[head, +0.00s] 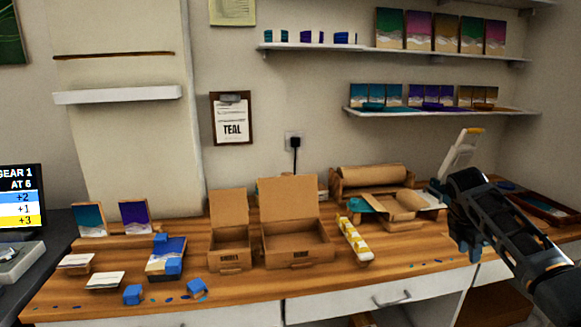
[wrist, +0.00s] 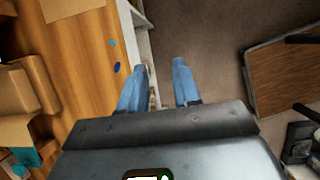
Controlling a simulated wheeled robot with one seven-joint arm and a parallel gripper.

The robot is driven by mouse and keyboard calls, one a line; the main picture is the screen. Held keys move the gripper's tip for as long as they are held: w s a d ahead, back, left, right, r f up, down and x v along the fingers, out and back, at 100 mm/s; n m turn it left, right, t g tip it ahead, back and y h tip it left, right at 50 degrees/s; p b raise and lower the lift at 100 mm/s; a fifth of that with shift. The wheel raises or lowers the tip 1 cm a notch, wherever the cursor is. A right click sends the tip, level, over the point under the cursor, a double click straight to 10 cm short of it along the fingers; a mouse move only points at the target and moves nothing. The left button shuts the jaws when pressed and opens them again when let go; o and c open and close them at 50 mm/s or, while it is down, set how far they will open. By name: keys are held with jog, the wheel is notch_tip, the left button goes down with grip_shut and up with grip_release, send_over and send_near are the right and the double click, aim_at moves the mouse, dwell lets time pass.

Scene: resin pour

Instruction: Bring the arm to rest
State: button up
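My arm reaches in from the right edge of the head view, bent downward. My gripper (head: 475,250) hangs at the right front part of the wooden workbench (head: 400,265), near its front edge. In the wrist view my gripper (wrist: 161,82) shows two blue fingers standing apart with nothing between them. Behind the fingers are the bench's white front and the floor. I cannot tell how high the fingertips are above the bench.
Two open cardboard boxes (head: 296,242) stand mid-bench. A paper roll holder (head: 370,180) is behind, with a yellow-and-white strip (head: 354,240) in front. Blue blocks (head: 132,294) and small panels lie at left. A tray (head: 540,205) is at far right. Shelves (head: 400,48) hang above.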

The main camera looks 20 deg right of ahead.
jog(key=w+a+f+m+t+y, duration=0.1)
jog(key=w+a+f+t, duration=0.1)
jog(key=a+f, duration=0.45)
jog(key=w+a+f+t+y, duration=0.1)
jog(key=w+a+f, duration=0.15)
jog(key=a, duration=0.75)
jog(key=w+a+f+m+t, duration=0.1)
jog(key=a+f+t, duration=0.1)
jog(key=a+f, duration=0.45)
jog(key=s+a+f+m+t+y, duration=0.15)
jog(key=s+a, duration=0.25)
jog(key=a, duration=0.6)
jog(key=s+a+f+m+t+y, duration=0.1)
jog(key=s+a+m+t, duration=0.15)
jog(key=a, duration=0.65)
jog(key=s+a+r+m+t, duration=0.1)
jog(key=s+a+r+m, duration=0.15)
jog(key=s, duration=0.45)
jog(key=s+a+r+m+t, duration=0.1)
jog(key=s+a+m, duration=0.15)
jog(key=s, duration=0.45)
jog(key=s+a+r+m+t, duration=0.1)
jog(key=s+a+r, duration=0.15)
jog(key=s, duration=0.55)
jog(key=s+d+r+m+t, duration=0.3)
jog(key=s+r, duration=1.2)
jog(key=r, duration=0.1)
jog(key=shift+s+r+t, duration=0.3)
jog(key=shift+s+r, duration=0.05)
jog(key=shift+r, duration=0.05)
